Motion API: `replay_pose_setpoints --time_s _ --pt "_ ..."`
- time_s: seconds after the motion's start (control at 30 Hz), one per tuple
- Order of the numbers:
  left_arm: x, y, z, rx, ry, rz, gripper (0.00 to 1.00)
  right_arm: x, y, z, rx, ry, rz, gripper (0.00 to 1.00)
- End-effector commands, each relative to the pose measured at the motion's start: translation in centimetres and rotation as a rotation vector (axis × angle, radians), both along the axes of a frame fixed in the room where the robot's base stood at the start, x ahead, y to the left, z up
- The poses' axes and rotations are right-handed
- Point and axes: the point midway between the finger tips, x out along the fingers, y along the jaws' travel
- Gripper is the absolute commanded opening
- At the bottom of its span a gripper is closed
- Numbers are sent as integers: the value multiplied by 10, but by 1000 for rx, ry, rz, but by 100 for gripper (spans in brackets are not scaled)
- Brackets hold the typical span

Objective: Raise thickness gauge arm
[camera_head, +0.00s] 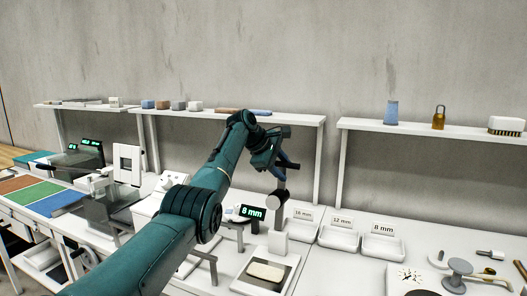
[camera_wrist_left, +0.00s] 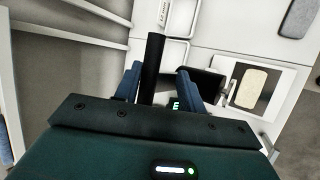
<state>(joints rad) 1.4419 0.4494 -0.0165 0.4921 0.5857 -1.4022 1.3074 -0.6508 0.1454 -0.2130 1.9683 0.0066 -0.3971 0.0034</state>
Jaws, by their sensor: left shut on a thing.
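My left gripper (camera_head: 290,165) hangs at the back of the bench in the head view, its arm crossing the foreground. In the left wrist view the blue fingers (camera_wrist_left: 158,86) sit either side of a black bar, which I take as the thickness gauge arm (camera_wrist_left: 153,62); the gripper is shut on it. The exact contact is hard to see. A beige slab (camera_head: 266,271) lies on a dark plate in front. My right gripper is not in view.
Several white trays labelled in mm (camera_head: 340,239) stand right of the gauge. Wall shelves (camera_head: 430,129) run behind the bench and carry small items. A grey round-topped stand (camera_head: 457,270) and hand tools lie at the right. My left arm hides part of the bench.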

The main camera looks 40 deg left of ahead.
Motion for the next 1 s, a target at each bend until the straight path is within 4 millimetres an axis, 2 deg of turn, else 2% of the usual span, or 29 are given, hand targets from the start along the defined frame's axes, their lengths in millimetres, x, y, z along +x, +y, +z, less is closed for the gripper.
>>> replay_pose_setpoints --time_s 0.07,0.33,0.5,0.7,0.97,1.0 --pt "-9 7 5 8 -8 8 32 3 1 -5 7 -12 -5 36" --pt "-49 21 59 7 -18 10 32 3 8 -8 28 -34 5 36" --pt "-67 27 81 7 -18 8 32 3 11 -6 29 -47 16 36" --pt "-77 30 92 6 -17 8 32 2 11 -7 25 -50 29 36" --pt "-78 30 93 6 -16 7 32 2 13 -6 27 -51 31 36" --pt "-78 30 93 6 -16 7 29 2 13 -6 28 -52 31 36"
